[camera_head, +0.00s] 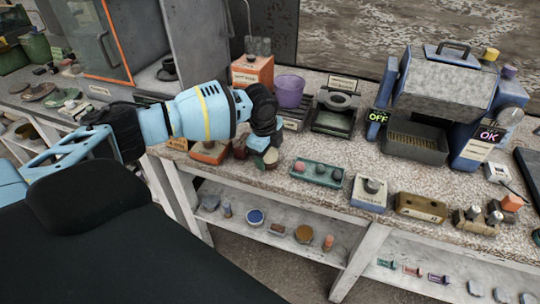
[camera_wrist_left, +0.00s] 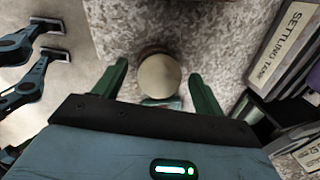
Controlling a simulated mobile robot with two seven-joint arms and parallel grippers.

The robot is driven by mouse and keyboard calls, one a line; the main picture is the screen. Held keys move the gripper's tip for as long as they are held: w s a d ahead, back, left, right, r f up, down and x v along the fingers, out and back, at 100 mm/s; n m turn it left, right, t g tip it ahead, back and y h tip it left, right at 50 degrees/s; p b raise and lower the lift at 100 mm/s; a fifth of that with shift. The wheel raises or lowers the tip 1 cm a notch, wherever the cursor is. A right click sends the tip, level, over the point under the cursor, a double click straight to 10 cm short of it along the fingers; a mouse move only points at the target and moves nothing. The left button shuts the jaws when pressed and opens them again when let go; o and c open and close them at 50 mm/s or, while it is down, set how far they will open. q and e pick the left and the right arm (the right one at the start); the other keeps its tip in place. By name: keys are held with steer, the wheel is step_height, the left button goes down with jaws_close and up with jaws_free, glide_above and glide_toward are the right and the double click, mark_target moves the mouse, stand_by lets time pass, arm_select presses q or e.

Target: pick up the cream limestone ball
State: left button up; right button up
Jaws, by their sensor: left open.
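A pale cream ball (camera_wrist_left: 159,77) is in the left wrist view, at the centre, above the speckled worktop. My left gripper (camera_wrist_left: 158,72) is open, with one green finger to each side of the ball and a gap on both sides. In the head view my left gripper (camera_head: 264,154) points down at the worktop near its front edge. There the ball is mostly hidden by the gripper, and I cannot make it out surely. My right gripper is not in view.
Right of the gripper is a green tray (camera_head: 306,180) with small balls. An orange box (camera_head: 252,72), a purple cup (camera_head: 289,92) and a dark holder (camera_head: 335,111) stand behind. A blue machine (camera_head: 440,85) is further right. A shelf (camera_head: 275,216) lies below.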

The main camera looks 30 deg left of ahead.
arm_select(q)
steer(key=c, duration=1.1)
steer(key=shift+c, duration=0.2)
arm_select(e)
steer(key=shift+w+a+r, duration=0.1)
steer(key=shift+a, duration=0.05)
arm_select(q)
steer(key=shift+r, duration=0.15)
